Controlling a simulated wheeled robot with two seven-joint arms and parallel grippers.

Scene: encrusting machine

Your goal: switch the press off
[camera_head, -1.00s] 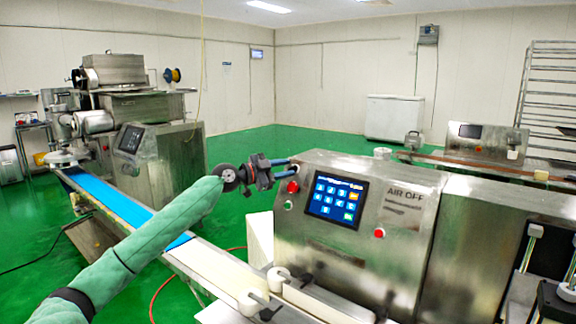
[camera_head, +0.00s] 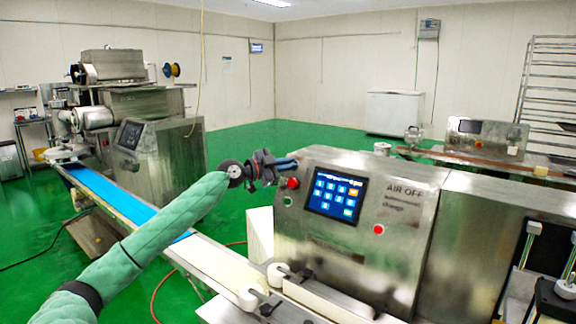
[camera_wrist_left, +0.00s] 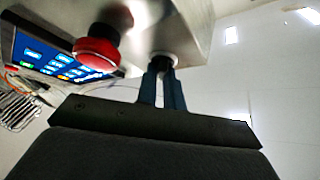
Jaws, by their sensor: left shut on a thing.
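The press (camera_head: 400,235) is the steel machine with a lit touchscreen (camera_head: 335,195) on its sloped front. My left gripper (camera_head: 290,162) is at the upper left corner of this front, just above a red button (camera_head: 293,183). In the left wrist view, the two fingers of my left gripper (camera_wrist_left: 162,80) are close together, shut on a small dark switch knob (camera_wrist_left: 162,61) on the steel panel. In the head view the fingers hide this knob. The red mushroom button (camera_wrist_left: 97,48) is beside it, apart from the fingers. My right gripper is not in view.
A green button (camera_head: 287,200) is below the red one, and another red button (camera_head: 379,229) is right of the screen. A conveyor with a blue belt (camera_head: 115,203) runs below my left arm. Another steel machine (camera_head: 160,150) stands at the left. The green floor behind is open.

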